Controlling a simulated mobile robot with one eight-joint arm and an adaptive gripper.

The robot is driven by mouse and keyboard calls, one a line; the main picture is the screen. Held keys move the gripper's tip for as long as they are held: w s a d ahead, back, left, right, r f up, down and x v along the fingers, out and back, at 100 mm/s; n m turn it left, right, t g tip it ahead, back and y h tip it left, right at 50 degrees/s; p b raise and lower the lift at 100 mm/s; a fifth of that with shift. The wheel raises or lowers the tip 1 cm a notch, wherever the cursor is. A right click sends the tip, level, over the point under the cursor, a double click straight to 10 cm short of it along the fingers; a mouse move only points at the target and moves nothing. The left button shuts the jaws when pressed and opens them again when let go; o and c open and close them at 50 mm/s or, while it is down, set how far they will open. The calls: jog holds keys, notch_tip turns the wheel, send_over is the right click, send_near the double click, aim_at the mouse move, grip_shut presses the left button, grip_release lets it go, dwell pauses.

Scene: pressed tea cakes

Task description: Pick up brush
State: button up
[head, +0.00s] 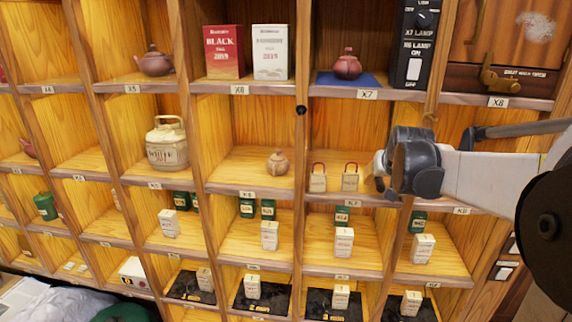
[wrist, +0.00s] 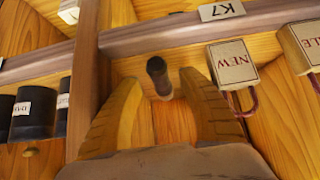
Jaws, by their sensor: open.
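My gripper (head: 379,170) is at the middle shelf row in the head view, right of two small tan bags and by a shelf divider. In the wrist view my gripper (wrist: 160,82) is open, with its two yellowish fingers apart. A short dark rod (wrist: 159,76) shows between the fingertips, near the shelf's front edge, with a visible gap to each finger. It may be the brush, but I see no bristles. In the head view my gripper and arm cover that spot, and I cannot make out a brush there.
A tan bag marked NEW (wrist: 233,65) with a dark red handle is close beside the right finger in the wrist view. A wooden divider (wrist: 86,75) is close to the left finger. A clay teapot (head: 278,162) stands one compartment to the left.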

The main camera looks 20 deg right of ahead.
jog(key=shift+x, duration=1.2)
jog(key=shift+r, duration=0.1)
jog(key=shift+c, duration=0.4)
grip_shut()
jog(key=shift+r, duration=0.15)
